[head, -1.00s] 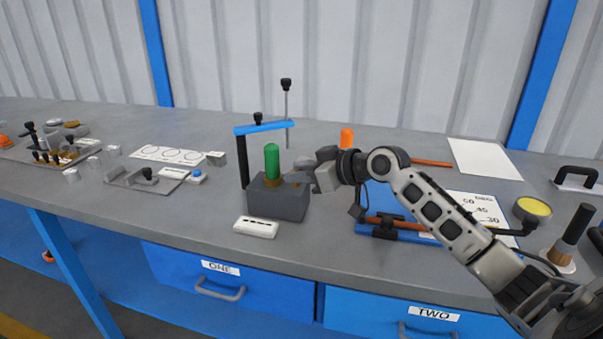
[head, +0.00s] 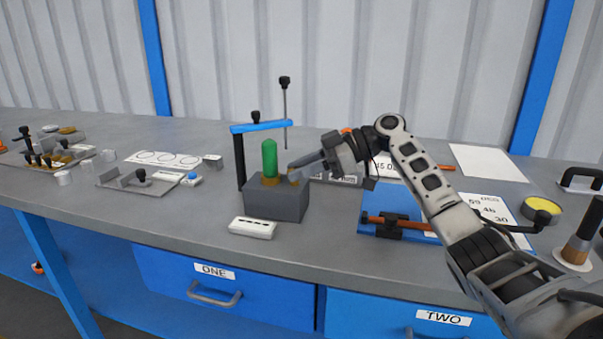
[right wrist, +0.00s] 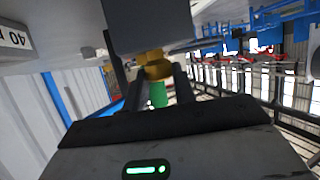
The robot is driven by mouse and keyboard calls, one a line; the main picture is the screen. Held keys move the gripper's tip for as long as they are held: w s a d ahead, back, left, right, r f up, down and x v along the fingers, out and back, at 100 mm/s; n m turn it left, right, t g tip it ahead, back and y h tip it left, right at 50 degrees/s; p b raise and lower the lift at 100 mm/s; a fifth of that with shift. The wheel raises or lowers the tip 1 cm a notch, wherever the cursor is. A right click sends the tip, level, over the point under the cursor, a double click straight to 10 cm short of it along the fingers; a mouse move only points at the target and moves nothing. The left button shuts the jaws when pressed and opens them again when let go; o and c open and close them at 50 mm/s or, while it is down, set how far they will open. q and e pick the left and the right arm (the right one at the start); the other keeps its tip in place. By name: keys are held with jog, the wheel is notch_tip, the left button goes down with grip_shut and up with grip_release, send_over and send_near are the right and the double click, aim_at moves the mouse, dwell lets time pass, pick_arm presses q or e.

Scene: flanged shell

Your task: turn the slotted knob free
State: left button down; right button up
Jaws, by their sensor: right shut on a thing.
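A grey block (head: 277,203) stands on the bench. A green rounded cylinder (head: 269,158) stands upright on its top in a brass collar. The brass slotted knob (right wrist: 152,62) shows between my fingers in the right wrist view, against the block. My right gripper (head: 293,173) slants down from the upper right and is shut on the knob at the block's right end. The fingers hide most of the knob in the head view, and I cannot make out its slot. The green cylinder also shows behind it in the right wrist view (right wrist: 158,95). My left gripper is not in view.
A blue-armed stand (head: 260,127) with a hanging rod rises behind the block. A white box (head: 252,228) lies in front of it. A blue tray (head: 400,226) with a rod is to the right. A plate with a small black knob (head: 141,176) is to the left.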

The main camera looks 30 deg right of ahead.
jog(key=shift+n+g+y, duration=0.3)
jog(key=shift+n+g, duration=0.2)
jog(key=o, duration=1)
jog(key=v, duration=1.6)
